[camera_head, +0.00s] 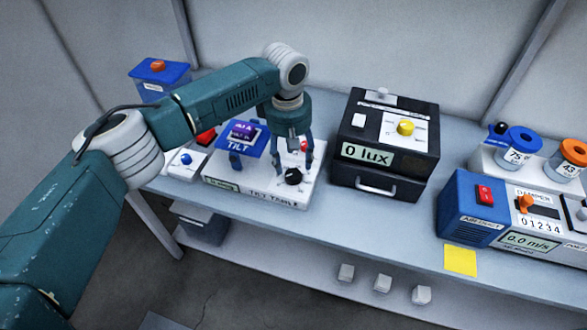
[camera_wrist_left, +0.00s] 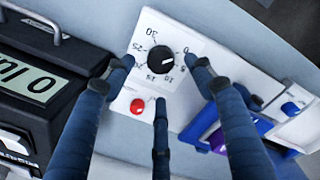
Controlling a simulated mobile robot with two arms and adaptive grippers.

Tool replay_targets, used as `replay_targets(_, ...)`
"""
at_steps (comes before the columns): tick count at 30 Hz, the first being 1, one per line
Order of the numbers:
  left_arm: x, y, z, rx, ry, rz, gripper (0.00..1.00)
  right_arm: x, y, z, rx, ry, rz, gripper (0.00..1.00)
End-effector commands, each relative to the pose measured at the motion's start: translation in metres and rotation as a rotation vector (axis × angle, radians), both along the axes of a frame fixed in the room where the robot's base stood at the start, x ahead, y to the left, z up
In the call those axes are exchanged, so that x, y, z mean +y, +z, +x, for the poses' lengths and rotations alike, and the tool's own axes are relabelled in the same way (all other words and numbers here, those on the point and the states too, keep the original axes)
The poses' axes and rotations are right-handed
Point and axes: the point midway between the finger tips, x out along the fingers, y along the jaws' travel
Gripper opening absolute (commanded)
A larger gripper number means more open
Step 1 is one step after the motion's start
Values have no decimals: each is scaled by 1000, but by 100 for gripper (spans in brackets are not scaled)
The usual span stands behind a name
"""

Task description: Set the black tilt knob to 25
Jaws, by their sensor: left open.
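The black tilt knob (camera_head: 293,176) sits on the front right of the white tilt table (camera_head: 222,187). In the left wrist view the knob (camera_wrist_left: 160,59) is inside a printed dial running from 0 to 30, upside down here. A small white mark on the knob faces the low-number side, near 0 and 5; its exact reading is unclear. My left gripper (camera_head: 293,166) is open above the knob, pointing down. Its blue fingers spread around the knob, apart from it in the wrist view. My right gripper is not in view.
A red button (camera_wrist_left: 137,106) is beside the dial, close to the fingers. The blue tilt platform (camera_head: 240,141) stands left of the knob. A black lux box (camera_head: 385,145) is close on the right. A blue airflow unit (camera_head: 465,208) stands farther right. Bench surface between them is clear.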

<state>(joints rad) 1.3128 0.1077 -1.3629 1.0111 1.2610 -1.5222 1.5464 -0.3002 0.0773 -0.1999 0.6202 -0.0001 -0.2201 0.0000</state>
Motion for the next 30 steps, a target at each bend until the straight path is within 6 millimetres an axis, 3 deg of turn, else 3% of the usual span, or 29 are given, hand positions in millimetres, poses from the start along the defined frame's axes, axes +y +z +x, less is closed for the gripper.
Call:
replay_targets(10,-3,-54,1,1,-1,0,55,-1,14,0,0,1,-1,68)
replay_targets(22,-3,-64,2,-2,-3,0,55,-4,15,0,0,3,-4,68)
replay_targets(29,-3,-64,2,1,-3,-1,11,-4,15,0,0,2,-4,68)
replay_targets(30,-3,-64,2,1,-3,-1,11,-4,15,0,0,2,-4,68)
